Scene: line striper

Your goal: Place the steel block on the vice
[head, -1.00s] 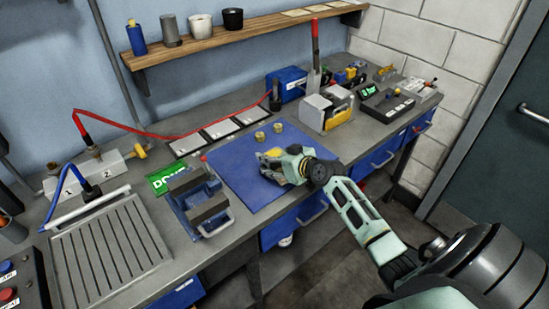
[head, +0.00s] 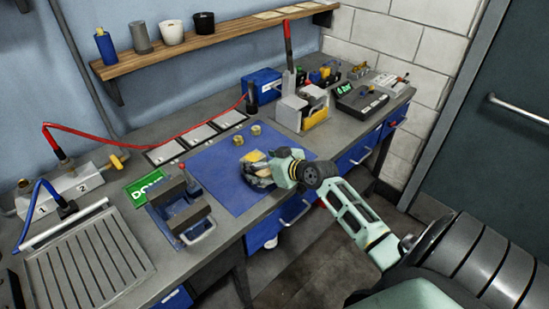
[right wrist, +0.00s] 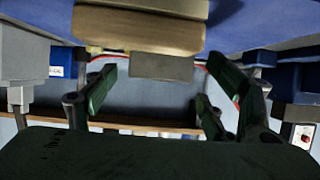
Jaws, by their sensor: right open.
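The vice (head: 172,219) stands on the bench at the left edge of the blue mat (head: 218,181), its grey jaws apart with nothing visible between them. My right gripper (head: 257,170) is low over the mat's right part, beside a tan block (head: 253,156). In the right wrist view my right gripper (right wrist: 160,88) is open, one finger on each side. A small grey block, likely the steel block (right wrist: 162,67), shows between the fingers, apart from both, against the larger tan block (right wrist: 140,27). In the head view the gripper hides the grey block. My left gripper is out of view.
Two small brass pieces (head: 247,134) sit at the mat's back. A green sign (head: 146,188) lies behind the vice, and a ribbed tray (head: 85,262) is at left. A machine with a red lever (head: 301,108) stands behind right. The mat between vice and gripper is clear.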

